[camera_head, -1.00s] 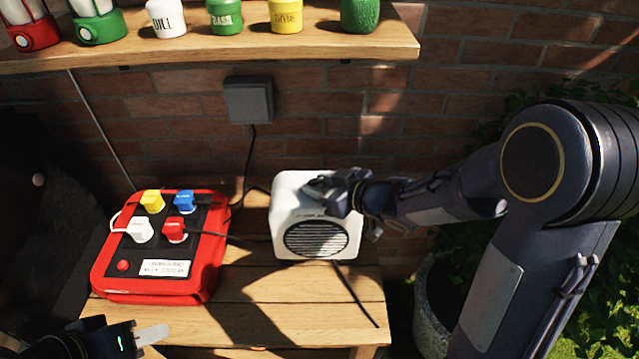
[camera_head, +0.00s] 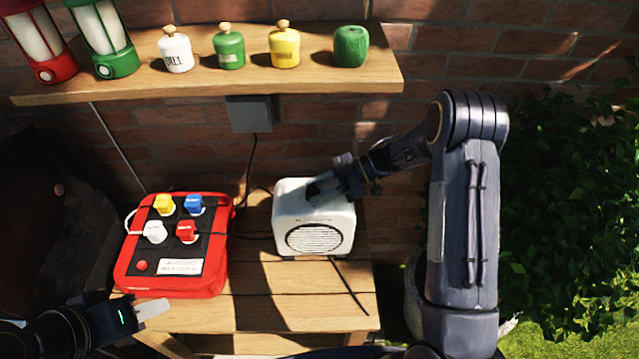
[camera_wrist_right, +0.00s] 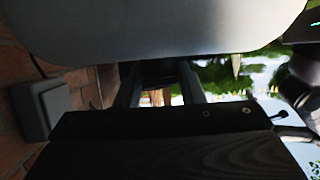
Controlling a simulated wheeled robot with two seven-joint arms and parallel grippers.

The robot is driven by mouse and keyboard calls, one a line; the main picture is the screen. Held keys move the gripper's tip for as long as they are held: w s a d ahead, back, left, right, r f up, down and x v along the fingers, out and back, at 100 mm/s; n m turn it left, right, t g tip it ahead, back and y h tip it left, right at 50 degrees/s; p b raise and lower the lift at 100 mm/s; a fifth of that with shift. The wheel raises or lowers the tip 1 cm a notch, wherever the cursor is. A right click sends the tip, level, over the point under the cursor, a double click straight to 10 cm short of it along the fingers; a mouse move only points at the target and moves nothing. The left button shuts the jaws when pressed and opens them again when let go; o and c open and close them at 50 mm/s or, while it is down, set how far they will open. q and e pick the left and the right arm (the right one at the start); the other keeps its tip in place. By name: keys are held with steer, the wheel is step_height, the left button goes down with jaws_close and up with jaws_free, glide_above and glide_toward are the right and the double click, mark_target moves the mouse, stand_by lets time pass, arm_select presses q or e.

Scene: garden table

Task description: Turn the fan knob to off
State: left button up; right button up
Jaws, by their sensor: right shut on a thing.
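The fan (camera_head: 290,212) is a white box with a round grille on its front, standing on the wooden table. My right gripper (camera_head: 318,190) is at the fan's top and hides the knob in the head view. In the right wrist view, the fan's pale body (camera_wrist_right: 150,25) fills the top. There the right gripper's fingers (camera_wrist_right: 160,85) close on a dark part at the fan, apparently the knob; its setting cannot be read. My left gripper (camera_head: 150,310) is at the lower left, by the table's front edge, apart from the fan. Its jaw opening is unclear.
A red power box (camera_head: 215,275) with several coloured plugs stands left of the fan. A shelf (camera_head: 210,88) above holds jars and lanterns. A grey wall box (camera_head: 250,114) hangs behind, with a cable down. Bare table (camera_head: 290,312) lies in front.

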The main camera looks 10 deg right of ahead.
steer(key=shift+w+a+n+g, duration=0.1)
steer(key=shift+w+n+g, duration=0.05)
steer(key=shift+n+g, duration=1.15)
steer(key=shift+g, duration=0.3)
steer(key=shift+f, duration=0.1)
steer(key=o, duration=1)
steer(key=shift+a, duration=0.1)
steer(key=b+v, duration=0.2)
steer(key=v, duration=0.5)
steer(key=shift+w+d+r, duration=0.1)
steer(key=shift+d+r, duration=0.15)
steer(key=shift+d, duration=0.2)
